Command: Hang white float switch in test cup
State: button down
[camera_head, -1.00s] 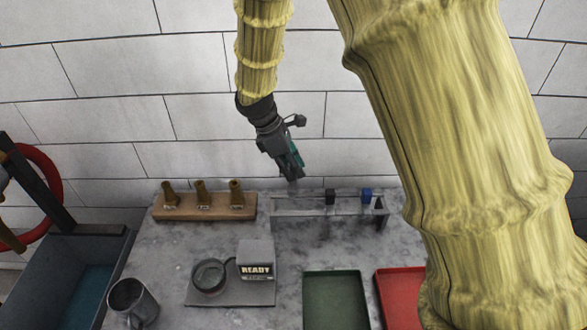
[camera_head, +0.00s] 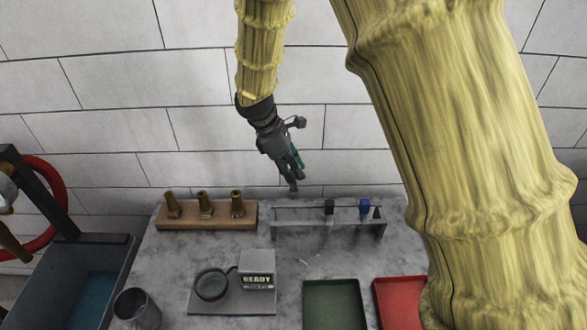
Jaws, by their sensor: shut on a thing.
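My gripper (camera_head: 295,166) hangs from the arm above the back edge of the bench, in front of the tiled wall, up and left of the rack's middle. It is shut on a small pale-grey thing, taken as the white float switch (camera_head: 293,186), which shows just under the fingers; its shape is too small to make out. A round dark-rimmed cup (camera_head: 212,285) sits on a grey plate beside a box reading READY (camera_head: 258,272). I cannot tell whether this or the metal mug (camera_head: 136,309) at front left is the test cup. Both stand well apart from my gripper.
A grey rack (camera_head: 310,228) at the back holds a black switch (camera_head: 329,207), a blue one (camera_head: 364,208) and a dark cone. A wooden block (camera_head: 180,221) holds three brass nozzles. Green (camera_head: 333,300) and red (camera_head: 397,300) trays lie at front; a basin (camera_head: 85,265) is left.

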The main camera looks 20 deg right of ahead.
jog(key=shift+r+p, duration=1.5)
jog(key=shift+r, duration=0.45)
